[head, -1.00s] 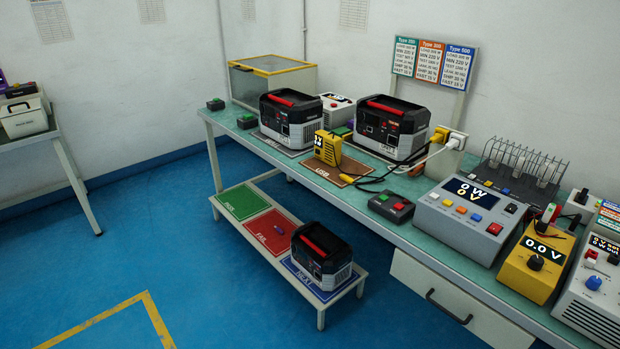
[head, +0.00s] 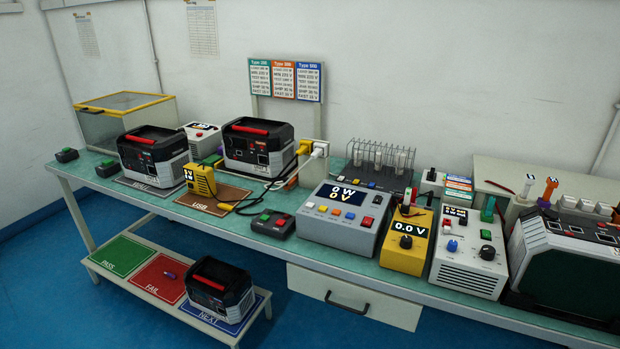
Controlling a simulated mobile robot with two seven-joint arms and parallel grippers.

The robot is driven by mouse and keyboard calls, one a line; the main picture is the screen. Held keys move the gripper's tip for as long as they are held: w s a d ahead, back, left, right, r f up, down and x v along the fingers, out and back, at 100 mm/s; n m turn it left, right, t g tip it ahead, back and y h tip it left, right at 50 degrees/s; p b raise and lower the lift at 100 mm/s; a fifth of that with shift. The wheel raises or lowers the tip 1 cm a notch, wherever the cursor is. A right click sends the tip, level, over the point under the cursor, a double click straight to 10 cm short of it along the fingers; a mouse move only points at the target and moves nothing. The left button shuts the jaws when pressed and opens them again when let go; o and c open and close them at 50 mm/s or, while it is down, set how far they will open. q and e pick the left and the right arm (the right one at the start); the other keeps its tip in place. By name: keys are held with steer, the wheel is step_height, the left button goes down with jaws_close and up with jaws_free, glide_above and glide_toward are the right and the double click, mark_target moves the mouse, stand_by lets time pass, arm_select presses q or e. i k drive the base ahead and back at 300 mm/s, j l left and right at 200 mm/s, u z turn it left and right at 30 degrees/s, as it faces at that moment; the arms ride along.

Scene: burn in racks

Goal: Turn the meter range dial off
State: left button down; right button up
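The yellow meter (head: 396,259) stands on the green bench top, right of the middle. Its display (head: 408,226) reads 0.0 V. Its black round range dial (head: 406,242) sits on the front face below the display. The dial's pointer position is too small to read. Red and black probes or plugs (head: 408,199) stand at the meter's back edge. Neither gripper shows in the head view.
A grey load box (head: 338,238) reading 0 W and 0 V stands left of the meter. A white supply unit (head: 468,270) with blue and black knobs stands close on its right. A drawer (head: 392,310) lies under the bench. Bare bench top (head: 320,262) runs along the front edge.

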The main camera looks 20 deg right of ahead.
mark_target(406, 242)
steer(key=z, duration=0.95)
